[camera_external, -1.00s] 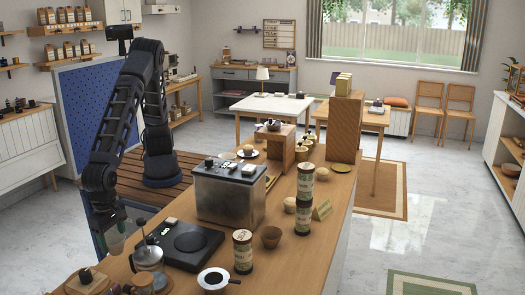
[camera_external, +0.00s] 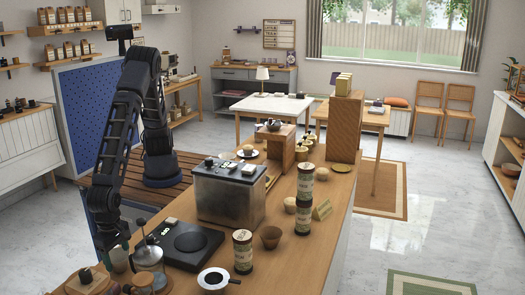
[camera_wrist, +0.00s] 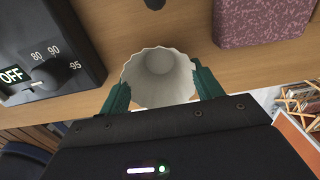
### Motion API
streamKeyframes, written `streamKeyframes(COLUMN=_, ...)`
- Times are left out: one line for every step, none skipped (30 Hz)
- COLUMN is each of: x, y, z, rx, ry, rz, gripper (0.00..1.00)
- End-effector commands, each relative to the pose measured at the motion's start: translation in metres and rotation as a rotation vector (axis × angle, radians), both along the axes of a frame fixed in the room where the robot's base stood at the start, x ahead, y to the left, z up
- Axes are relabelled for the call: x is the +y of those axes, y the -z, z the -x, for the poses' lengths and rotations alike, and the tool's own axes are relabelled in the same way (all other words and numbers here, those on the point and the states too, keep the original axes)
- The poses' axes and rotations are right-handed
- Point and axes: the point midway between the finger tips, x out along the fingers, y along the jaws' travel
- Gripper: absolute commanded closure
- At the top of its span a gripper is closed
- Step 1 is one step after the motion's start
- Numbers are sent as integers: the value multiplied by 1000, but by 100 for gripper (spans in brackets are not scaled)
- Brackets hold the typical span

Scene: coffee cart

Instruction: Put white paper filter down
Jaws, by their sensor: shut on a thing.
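The white paper filter (camera_wrist: 158,88) is a fluted cup, seen open end up in the wrist view. My gripper (camera_wrist: 162,80) is shut on it, with a green finger on each side of its wall. The filter is over or on the wooden counter top (camera_wrist: 130,30); I cannot tell if its bottom touches. In the external view my gripper (camera_external: 119,261) is low by the counter's left edge, left of the glass press pot (camera_external: 149,258). The filter is hardly visible there.
A black device with a temperature dial (camera_wrist: 42,50) is at left in the wrist view, and a pink speckled block (camera_wrist: 262,20) at right. A black scale (camera_external: 183,244), a metal box (camera_external: 228,192) and a white dripper (camera_external: 213,279) stand on the counter.

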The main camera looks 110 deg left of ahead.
Motion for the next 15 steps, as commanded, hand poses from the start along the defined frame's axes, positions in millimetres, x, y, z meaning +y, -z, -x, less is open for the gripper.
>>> streamKeyframes(x=0, y=2, z=0, rx=0, ry=0, rz=-1, gripper=56)
streamKeyframes(x=0, y=3, z=0, rx=0, ry=0, rz=-1, gripper=56)
streamKeyframes(x=0, y=2, z=0, rx=0, ry=0, rz=-1, gripper=27)
streamKeyframes(x=0, y=2, z=0, rx=0, ry=0, rz=-1, gripper=21)
streamKeyframes(x=0, y=2, z=0, rx=0, ry=0, rz=-1, gripper=15)
streamKeyframes(x=0, y=2, z=0, rx=0, ry=0, rz=-1, gripper=13)
streamKeyframes(x=0, y=2, z=0, rx=0, ry=0, rz=-1, gripper=13)
streamKeyframes(x=0, y=2, z=0, rx=0, ry=0, rz=0, gripper=13)
streamKeyframes(x=0, y=2, z=0, rx=0, ry=0, rz=-1, gripper=13)
streamKeyframes(x=0, y=2, z=0, rx=0, ry=0, rz=0, gripper=13)
streamKeyframes(x=0, y=2, z=0, rx=0, ry=0, rz=0, gripper=13)
streamKeyframes(x=0, y=2, z=0, rx=0, ry=0, rz=0, gripper=13)
streamKeyframes(x=0, y=2, z=0, rx=0, ry=0, rz=0, gripper=13)
streamKeyframes(x=0, y=1, z=0, rx=0, ry=0, rz=0, gripper=13)
streamKeyframes(x=0, y=0, z=0, rx=0, ry=0, rz=0, gripper=13)
